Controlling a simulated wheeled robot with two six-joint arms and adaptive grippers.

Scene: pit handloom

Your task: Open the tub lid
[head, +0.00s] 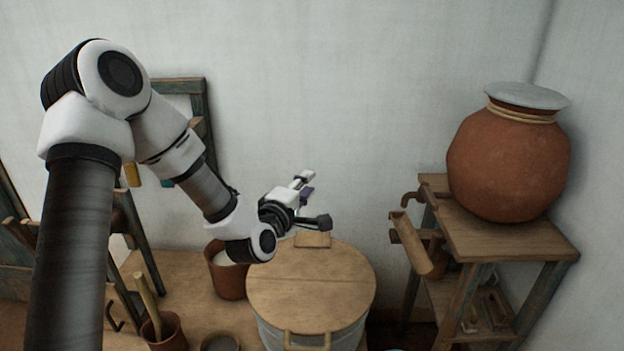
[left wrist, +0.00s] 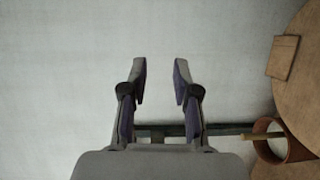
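The tub (head: 318,338) is a pale round vessel at the lower middle of the head view. Its round wooden lid (head: 311,290) lies flat on top and covers it. A wooden handle (head: 307,340) shows at the front, and a small wooden block (head: 312,240) at the lid's back edge. Part of the lid also shows at the right of the left wrist view (left wrist: 305,75). My left gripper (head: 318,198) is above and behind the lid, apart from it. Its two fingers (left wrist: 160,75) are spread with nothing between them. My right gripper is not in view.
A clay pot with white contents (head: 228,278) stands left of the tub. A smaller clay pot (head: 168,334) holding a stick is at lower left. A large clay jar (head: 510,165) stands on a wooden stand (head: 480,235) at right. The wall is close behind.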

